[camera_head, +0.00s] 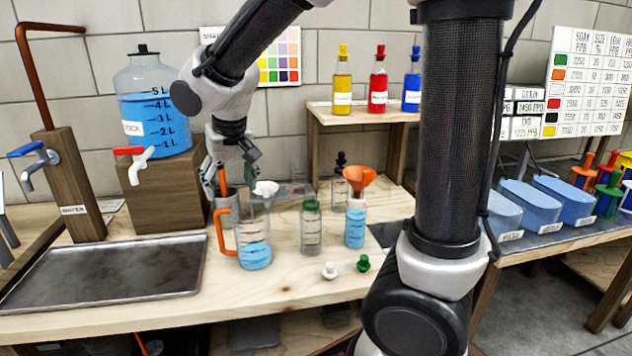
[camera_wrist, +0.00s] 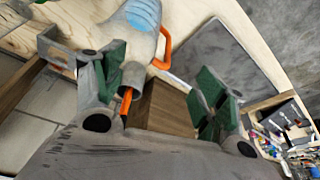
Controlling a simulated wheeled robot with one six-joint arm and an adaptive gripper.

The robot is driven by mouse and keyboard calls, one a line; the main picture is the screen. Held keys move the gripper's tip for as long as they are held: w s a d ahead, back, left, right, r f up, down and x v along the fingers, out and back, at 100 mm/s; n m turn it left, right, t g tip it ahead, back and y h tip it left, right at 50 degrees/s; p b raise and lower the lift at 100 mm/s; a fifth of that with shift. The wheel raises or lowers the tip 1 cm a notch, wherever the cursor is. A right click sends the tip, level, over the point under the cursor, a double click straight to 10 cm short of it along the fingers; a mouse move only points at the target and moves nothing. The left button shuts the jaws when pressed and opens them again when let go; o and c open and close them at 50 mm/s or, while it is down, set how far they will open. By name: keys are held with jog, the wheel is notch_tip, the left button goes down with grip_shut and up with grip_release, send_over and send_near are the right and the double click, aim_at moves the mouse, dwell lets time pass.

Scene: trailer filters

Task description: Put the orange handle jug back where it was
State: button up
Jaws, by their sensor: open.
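The orange handle jug (camera_head: 254,243) is a clear measuring jug with blue liquid in its lower part. It stands upright on the wooden bench, its orange handle (camera_head: 222,232) towards the left. In the wrist view the jug (camera_wrist: 140,14) shows at the top, with its handle (camera_wrist: 163,47) beside it. My gripper (camera_head: 230,176) is above and behind the jug in the head view. In the wrist view my gripper (camera_wrist: 162,85) has its green-padded fingers spread, with nothing clearly held between them. A grey cup (camera_head: 229,203) behind the jug is partly hidden.
A metal tray (camera_head: 105,272) lies left of the jug. To its right stand a green-capped bottle (camera_head: 311,230) and a small bottle (camera_head: 355,228) with an orange funnel (camera_head: 357,178). White (camera_head: 329,270) and green stoppers (camera_head: 363,264) lie in front. A large water tank (camera_head: 152,105) stands behind on a wooden block.

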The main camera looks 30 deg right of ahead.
jog(key=s+d+r, duration=0.2)
jog(key=s+d, duration=0.2)
jog(key=d, duration=0.2)
jog(key=s+d+r, duration=0.3)
jog(key=s+d, duration=0.1)
jog(key=d, duration=0.2)
jog(key=s+d, duration=0.8)
jog(key=s, duration=0.6)
jog(key=shift+f+m, duration=0.2)
jog(key=shift+m, duration=0.1)
